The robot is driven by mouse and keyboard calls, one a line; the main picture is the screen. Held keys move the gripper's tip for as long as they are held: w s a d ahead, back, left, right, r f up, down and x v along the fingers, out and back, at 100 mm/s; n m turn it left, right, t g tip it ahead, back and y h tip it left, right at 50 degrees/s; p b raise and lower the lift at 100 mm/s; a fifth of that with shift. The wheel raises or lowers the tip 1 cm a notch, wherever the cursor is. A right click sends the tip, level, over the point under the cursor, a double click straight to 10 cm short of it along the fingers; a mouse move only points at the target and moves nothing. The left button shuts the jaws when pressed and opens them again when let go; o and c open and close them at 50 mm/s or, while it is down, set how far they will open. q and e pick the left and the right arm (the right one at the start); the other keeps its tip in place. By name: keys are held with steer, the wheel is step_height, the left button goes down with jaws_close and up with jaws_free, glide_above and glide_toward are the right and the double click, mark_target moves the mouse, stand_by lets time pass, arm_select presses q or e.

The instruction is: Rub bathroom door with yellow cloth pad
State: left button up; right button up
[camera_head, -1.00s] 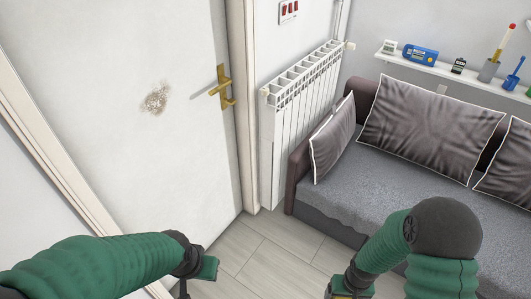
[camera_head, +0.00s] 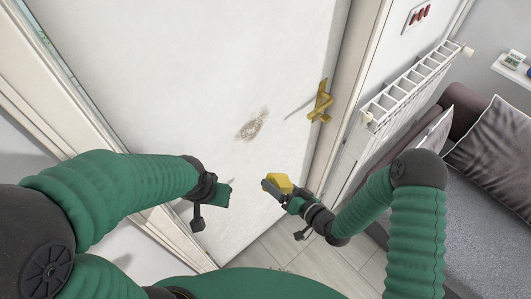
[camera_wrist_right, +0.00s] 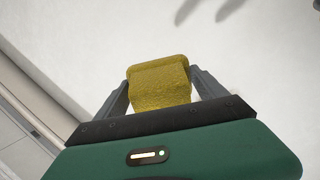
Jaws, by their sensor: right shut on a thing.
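The white bathroom door (camera_head: 200,60) stands in front of me, with a brownish smudge (camera_head: 252,126) left of its brass handle (camera_head: 320,102). My right gripper (camera_head: 277,186) is shut on the yellow cloth pad (camera_head: 284,181), below and slightly right of the smudge. In the right wrist view the pad (camera_wrist_right: 159,84) sits between both fingers, facing the white door surface; I cannot tell any contact. My left gripper (camera_head: 222,194) is in front of the lower door, left of the right one; its jaws are too small to read.
A white radiator (camera_head: 412,92) stands right of the door frame, below a red-switch panel (camera_head: 418,14). A grey sofa (camera_head: 470,190) with cushions is at the right. The wooden floor (camera_head: 300,255) is clear by the door. A small shelf (camera_head: 513,70) is at the upper right.

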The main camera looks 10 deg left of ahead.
steer(key=t+y+p, duration=0.1)
steer(key=y+p, duration=0.1)
steer(key=p, duration=0.1)
glide_toward(234, 144)
steer(key=d+f, duration=0.1)
steer(key=f, duration=0.1)
steer(key=d+f, duration=0.2)
steer(key=shift+s+f, duration=0.1)
steer(key=shift+f, duration=0.05)
steer(key=shift+t+y, duration=0.4)
steer(key=w+a+r, duration=0.1)
steer(key=a, duration=0.1)
steer(key=w+a+r, duration=0.1)
steer(key=a, duration=0.1)
steer(key=w+a+r, duration=0.1)
steer(key=a, duration=0.1)
steer(key=shift+a+r, duration=0.25)
steer(key=shift+r, duration=0.05)
steer(key=shift+a, duration=0.45)
steer(key=shift+d, duration=0.3)
steer(key=shift+w, duration=0.1)
steer(key=shift+x, duration=0.8)
arm_select(q)
steer(key=r, duration=0.2)
steer(key=a+r, duration=0.1)
steer(key=shift+r+b, duration=0.3)
steer(key=shift+r, duration=0.1)
arm_select(e)
steer(key=shift+a, duration=0.1)
